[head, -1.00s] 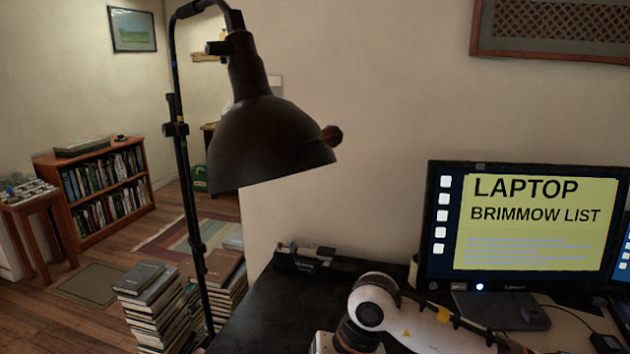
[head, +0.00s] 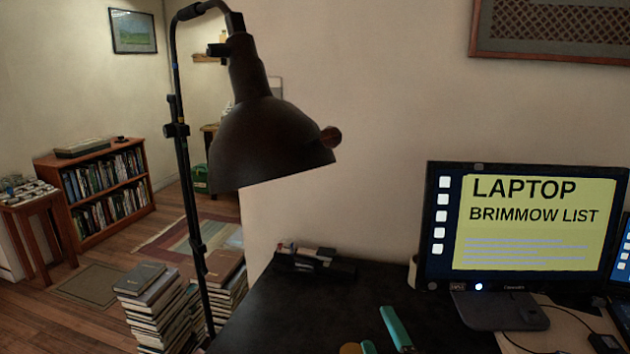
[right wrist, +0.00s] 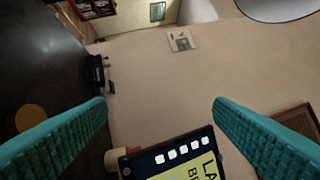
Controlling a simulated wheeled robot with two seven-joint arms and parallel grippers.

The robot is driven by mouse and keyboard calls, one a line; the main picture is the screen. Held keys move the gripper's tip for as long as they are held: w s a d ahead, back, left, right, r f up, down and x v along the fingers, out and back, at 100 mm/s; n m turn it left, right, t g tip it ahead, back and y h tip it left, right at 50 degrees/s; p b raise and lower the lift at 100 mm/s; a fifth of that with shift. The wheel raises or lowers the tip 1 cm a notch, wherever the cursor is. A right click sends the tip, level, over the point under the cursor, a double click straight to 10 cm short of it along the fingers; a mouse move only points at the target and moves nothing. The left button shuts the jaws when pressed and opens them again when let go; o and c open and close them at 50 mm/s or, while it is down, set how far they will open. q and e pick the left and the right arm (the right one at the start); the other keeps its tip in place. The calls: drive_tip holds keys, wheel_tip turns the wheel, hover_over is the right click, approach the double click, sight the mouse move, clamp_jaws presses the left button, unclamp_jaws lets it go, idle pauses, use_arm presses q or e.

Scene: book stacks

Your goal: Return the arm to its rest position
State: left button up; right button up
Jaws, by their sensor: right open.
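My right gripper (head: 381,336) shows at the bottom edge of the head view, low in front of the black desk (head: 290,315). Only parts of its two teal fingers are in the picture. In the right wrist view the two fingers of the gripper (right wrist: 160,104) stand wide apart with nothing between them. Past them are the wall and the monitor (right wrist: 180,160), which lies beyond the fingers and apart from them. My right arm's white links are out of the head view. My left gripper is in neither view.
A black lamp (head: 265,145) hangs over the desk's left side. The monitor (head: 530,225) stands at the right. A dark object (head: 315,262) lies at the desk's back edge. Book stacks (head: 155,305) stand left of the desk. An orange round thing (right wrist: 30,118) is near the left finger.

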drive_tip(key=s+d+f+m+g+h, duration=0.2)
drive_tip(key=s+d+f+m+g, duration=0.25)
drive_tip(key=f, duration=0.35)
drive_tip(key=s+d+f+m+g+h, duration=0.3)
drive_tip(key=s+f+m+g, duration=0.1)
drive_tip(key=f+m, duration=0.25)
drive_tip(key=s+d+f+m+g+y, duration=0.1)
drive_tip(key=s+f+m+g, duration=0.3)
drive_tip(key=s, duration=0.4)
drive_tip(key=s+d+f+m+g, duration=0.1)
drive_tip(key=s+d+f+g, duration=0.1)
drive_tip(key=s+f+g, duration=0.45)
wheel_tip(320, 180, down, 22)
drive_tip(key=s+t+p, duration=0.2)
drive_tip(key=s+d+f+g+p, duration=0.1)
drive_tip(key=s+d+f+p, duration=0.1)
drive_tip(key=s+f, duration=1.2)
drive_tip(key=shift+s+d+f, duration=0.2)
drive_tip(key=shift+s+f, duration=0.15)
drive_tip(key=shift+s, duration=0.8)
